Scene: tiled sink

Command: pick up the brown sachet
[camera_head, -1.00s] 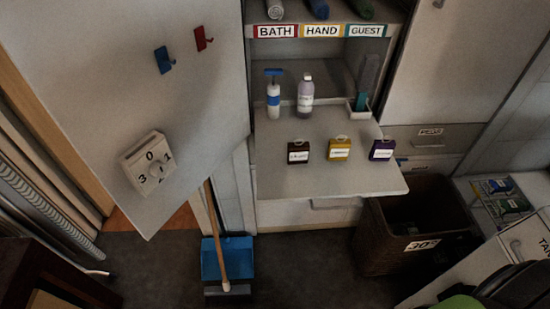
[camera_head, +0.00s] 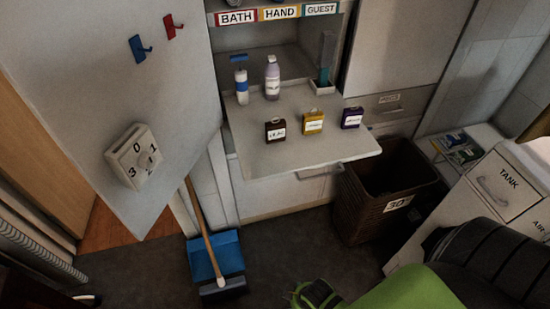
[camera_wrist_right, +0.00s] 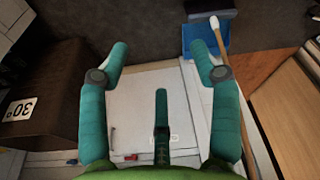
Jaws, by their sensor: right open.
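The brown sachet (camera_head: 275,131) is a small dark brown packet with a white label. It stands at the left of a row of three on the pull-out shelf (camera_head: 290,160) in the head view. I cannot make it out in the right wrist view. My right arm comes in green at the bottom right of the head view, with part of its dark hand at the bottom edge, well below and apart from the sachet. In the right wrist view my right gripper (camera_wrist_right: 160,58) has its teal fingers spread, with nothing between them. My left gripper is not in view.
A yellow sachet (camera_head: 313,123) and a purple sachet (camera_head: 351,118) stand to the right. A spray bottle (camera_head: 241,88) and a lilac bottle (camera_head: 272,78) stand behind. A dark basket (camera_head: 385,200) is below right, and a blue dustpan (camera_head: 228,250) is on the floor.

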